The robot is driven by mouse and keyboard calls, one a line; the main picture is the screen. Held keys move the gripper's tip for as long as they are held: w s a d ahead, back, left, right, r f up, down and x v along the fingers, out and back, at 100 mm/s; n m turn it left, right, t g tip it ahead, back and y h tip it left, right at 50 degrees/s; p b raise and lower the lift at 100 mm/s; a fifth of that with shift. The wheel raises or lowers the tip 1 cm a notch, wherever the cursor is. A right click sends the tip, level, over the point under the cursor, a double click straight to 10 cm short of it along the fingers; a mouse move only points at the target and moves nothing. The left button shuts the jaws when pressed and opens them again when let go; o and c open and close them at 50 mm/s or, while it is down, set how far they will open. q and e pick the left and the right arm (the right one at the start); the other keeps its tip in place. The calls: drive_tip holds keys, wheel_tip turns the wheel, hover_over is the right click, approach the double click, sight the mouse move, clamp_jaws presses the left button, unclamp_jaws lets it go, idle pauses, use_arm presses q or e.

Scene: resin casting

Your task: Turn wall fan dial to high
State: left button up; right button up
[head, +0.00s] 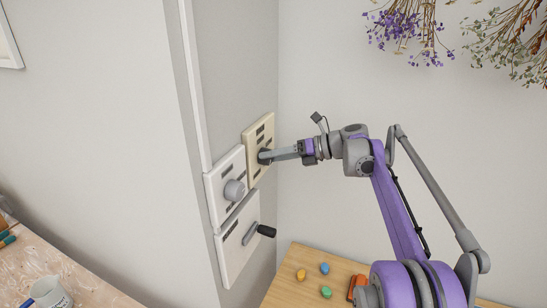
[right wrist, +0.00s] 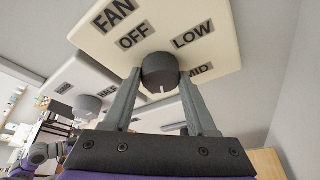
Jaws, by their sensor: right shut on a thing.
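The fan panel (head: 263,131) is a cream plate on the grey wall face; it also shows in the right wrist view (right wrist: 215,35), with labels FAN, OFF, LOW and MID readable. I cannot see a HIGH label. The fan dial (right wrist: 160,72) is a dark round knob with a white mark on its lower edge, pointing down in that view. My right gripper (head: 265,156) is shut on the dial, one finger on each side. In the head view the fingers cover much of the dial.
Beside the fan panel is a white panel (head: 213,183) with a round grey knob (head: 234,190). Below is another panel (head: 231,262) with a black-handled lever (head: 266,231). A wooden table (head: 285,290) holds small coloured pieces. Dried flowers (head: 405,28) hang upper right.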

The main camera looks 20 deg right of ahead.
drive_tip(key=shift+m+y, duration=0.3)
drive_tip(key=shift+m, duration=0.1)
drive_tip(key=o, duration=1.4)
drive_tip(key=shift+w, duration=0.1)
drive_tip(key=shift+c, duration=0.2)
drive_tip(key=v, duration=1.1)
